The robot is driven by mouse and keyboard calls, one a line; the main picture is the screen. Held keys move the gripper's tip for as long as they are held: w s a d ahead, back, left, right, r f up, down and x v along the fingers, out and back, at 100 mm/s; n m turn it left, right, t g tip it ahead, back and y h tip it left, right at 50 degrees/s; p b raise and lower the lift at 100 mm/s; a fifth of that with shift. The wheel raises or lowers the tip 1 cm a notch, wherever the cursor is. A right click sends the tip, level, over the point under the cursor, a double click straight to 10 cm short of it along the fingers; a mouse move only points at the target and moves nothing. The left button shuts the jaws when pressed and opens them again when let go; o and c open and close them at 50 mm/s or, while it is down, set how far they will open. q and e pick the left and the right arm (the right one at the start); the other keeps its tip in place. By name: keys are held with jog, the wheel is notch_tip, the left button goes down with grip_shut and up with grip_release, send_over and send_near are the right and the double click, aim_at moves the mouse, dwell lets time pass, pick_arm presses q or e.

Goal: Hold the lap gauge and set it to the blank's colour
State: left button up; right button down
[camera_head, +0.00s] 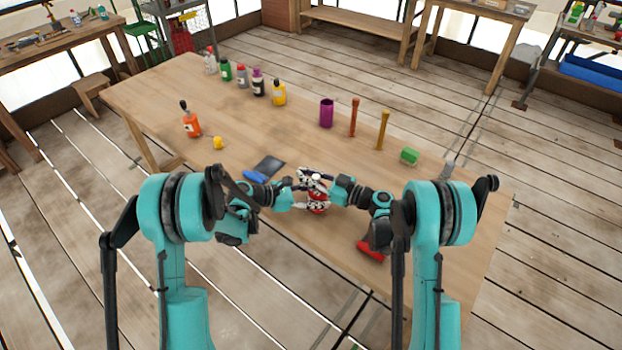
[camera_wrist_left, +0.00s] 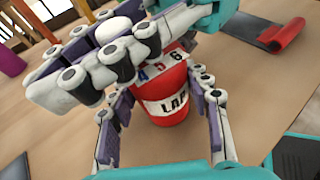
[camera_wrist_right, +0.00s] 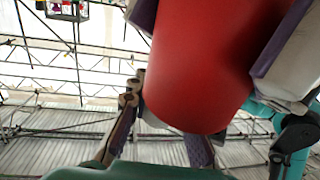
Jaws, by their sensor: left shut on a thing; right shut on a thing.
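The lap gauge is a red cylinder with a white LAP label (camera_wrist_left: 167,104) and a pale upper ring with coloured marks, partly covered. It stands nearly upright between my grippers, and its red body fills the right wrist view (camera_wrist_right: 205,60). My left gripper (camera_head: 309,204) is shut on its lower body, one finger each side of the label in the left wrist view. My right gripper (camera_head: 316,181) is shut on its upper part, hiding much of the top. I cannot tell which piece is the blank; a purple cylinder (camera_head: 326,113) and a green block (camera_head: 409,156) stand beyond.
An orange-brown rod (camera_head: 353,117) and a yellow rod (camera_head: 383,130) stand upright. Several bottles line the far left, with an orange bottle (camera_head: 191,120) nearer. A dark sheet (camera_head: 269,164), blue piece (camera_head: 255,176) and red piece (camera_head: 370,249) lie near my arms. The table's middle is clear.

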pick_arm(q)
jog(key=shift+s+d, duration=0.15)
pick_arm(e)
jog(key=c, duration=1.4)
grip_release()
jog(key=v, duration=1.2)
pick_arm(q)
jog(key=o, duration=1.3)
jog(key=shift+o, duration=0.2)
